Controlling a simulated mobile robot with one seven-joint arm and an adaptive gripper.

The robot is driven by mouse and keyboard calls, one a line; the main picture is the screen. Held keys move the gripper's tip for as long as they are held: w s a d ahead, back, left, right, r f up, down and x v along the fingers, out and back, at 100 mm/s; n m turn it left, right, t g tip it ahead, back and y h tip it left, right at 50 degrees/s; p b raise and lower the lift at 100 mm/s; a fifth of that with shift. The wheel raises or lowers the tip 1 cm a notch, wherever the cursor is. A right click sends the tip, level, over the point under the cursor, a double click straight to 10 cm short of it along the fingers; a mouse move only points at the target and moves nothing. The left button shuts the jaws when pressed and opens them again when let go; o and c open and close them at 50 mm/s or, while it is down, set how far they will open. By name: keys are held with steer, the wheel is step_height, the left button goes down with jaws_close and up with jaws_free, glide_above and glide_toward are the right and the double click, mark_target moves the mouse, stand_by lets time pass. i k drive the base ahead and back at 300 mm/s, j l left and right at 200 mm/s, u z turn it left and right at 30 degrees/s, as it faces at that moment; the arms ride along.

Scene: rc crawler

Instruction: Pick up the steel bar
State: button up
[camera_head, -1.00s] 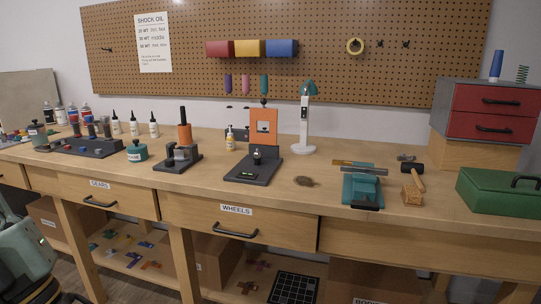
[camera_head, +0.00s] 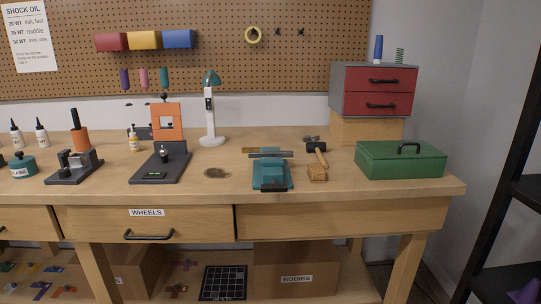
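A thin grey bar (camera_head: 276,155), which looks like the steel bar, lies crosswise over the back of a teal fixture (camera_head: 270,175) on the workbench. A brownish, brass-coloured strip (camera_head: 250,150) lies right beside it, jutting out to the left. At this size I cannot tell how the two touch. My gripper is not in view.
A mallet (camera_head: 317,150) and a wooden block (camera_head: 317,173) lie just right of the fixture. A green toolbox (camera_head: 400,162) stands further right. A white lamp (camera_head: 210,115) stands behind left. A black shelf (camera_head: 510,220) stands at far right.

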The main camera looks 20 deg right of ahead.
mark_target(283, 154)
steer(key=i+l+z, duration=1)
steer(key=k+l, duration=0.05)
steer(key=l, duration=0.05)
